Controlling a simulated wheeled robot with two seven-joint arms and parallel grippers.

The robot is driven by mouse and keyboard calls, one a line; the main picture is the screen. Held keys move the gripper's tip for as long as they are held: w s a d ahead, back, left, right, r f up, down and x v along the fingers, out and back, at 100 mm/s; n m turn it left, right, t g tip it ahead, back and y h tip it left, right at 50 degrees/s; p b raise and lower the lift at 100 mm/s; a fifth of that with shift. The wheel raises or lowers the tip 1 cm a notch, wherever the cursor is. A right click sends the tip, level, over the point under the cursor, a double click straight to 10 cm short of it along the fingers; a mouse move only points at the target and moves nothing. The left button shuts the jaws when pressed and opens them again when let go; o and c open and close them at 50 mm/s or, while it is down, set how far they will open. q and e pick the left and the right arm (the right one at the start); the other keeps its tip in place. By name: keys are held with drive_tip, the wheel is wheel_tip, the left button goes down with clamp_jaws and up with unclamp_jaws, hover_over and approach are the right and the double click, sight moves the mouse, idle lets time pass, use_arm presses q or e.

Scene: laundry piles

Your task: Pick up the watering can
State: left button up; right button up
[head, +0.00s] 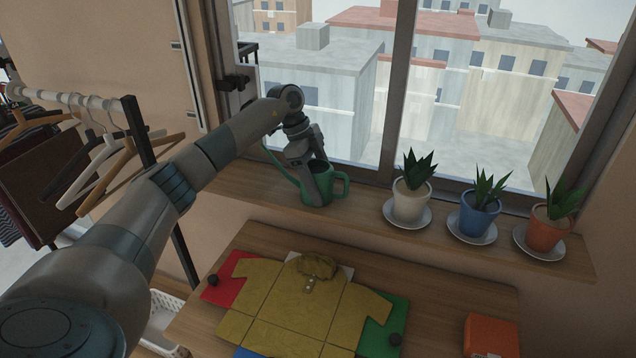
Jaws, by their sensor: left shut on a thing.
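A green watering can (342,187) stands upright on the wooden window sill, left of the potted plants. Its spout points up and to the left, and its handle loop is on the right. My left gripper (318,180) reaches down at the can from above and is shut on it. The fingers cover part of the can's body and rim, so the exact grip spot is hard to see. The can appears to rest on the sill. My right gripper is not in view.
Potted plants in white (410,203), blue (478,218) and orange (548,232) pots stand on saucers along the sill (250,192). Below, a table holds a yellow shirt (300,305) on a coloured folding board and an orange box (491,335). A clothes rack (150,160) stands at left.

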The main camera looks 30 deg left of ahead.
sight(320, 166)
use_arm(q)
drive_tip(key=shift+r, duration=0.2)
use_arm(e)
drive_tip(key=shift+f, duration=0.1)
